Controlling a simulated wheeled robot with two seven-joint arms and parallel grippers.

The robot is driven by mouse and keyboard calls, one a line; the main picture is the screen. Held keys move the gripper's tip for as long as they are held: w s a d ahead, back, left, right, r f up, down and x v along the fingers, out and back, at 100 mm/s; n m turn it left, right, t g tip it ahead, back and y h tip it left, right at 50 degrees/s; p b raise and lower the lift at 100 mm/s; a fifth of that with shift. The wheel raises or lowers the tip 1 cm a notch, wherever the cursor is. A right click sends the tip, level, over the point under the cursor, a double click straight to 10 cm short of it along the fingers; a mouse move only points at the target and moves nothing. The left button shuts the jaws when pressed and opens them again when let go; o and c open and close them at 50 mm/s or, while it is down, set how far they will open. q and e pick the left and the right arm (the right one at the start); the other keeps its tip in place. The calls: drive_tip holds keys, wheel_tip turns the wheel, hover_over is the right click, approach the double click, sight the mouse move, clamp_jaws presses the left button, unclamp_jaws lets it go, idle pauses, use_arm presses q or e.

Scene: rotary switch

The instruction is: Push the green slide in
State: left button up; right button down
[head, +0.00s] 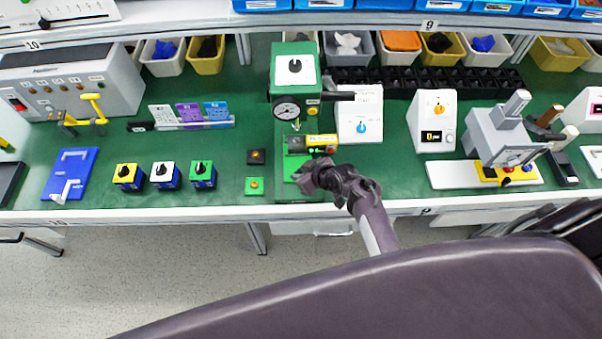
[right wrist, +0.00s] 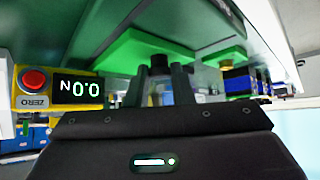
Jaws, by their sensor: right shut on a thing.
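The green slide (head: 291,169) is at the foot of the green press (head: 294,72), partly hidden by my right gripper. In the right wrist view, which is upside down, the green slide (right wrist: 150,50) spreads just beyond the fingertips. My right gripper (head: 306,178) is at the front of the slide, and its fingers (right wrist: 161,72) are shut on the slide's front part. The exact grip is hidden between the fingers. My left gripper is not in view.
A yellow force display (head: 321,141) with a red button stands by the slide and reads 0.0 N in the wrist view. A green-based button (head: 254,186) and several rotary switches (head: 203,175) stand left. White panels (head: 360,115) stand right. The front table edge is close.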

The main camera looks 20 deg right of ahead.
sight(293, 161)
drive_tip(key=w, duration=0.2)
drive_tip(key=w+d+b, duration=0.1)
drive_tip(key=shift+w+b, duration=0.3)
drive_tip(key=shift+w, duration=0.1)
drive_tip(key=shift+d, duration=0.15)
drive_tip(key=shift+r, duration=0.15)
drive_tip(key=c, duration=1.6)
unclamp_jaws()
drive_tip(key=shift+c, duration=0.2)
drive_tip(key=o, duration=0.4)
drive_tip(key=shift+w, duration=0.1)
drive_tip(key=shift+v, duration=3.75)
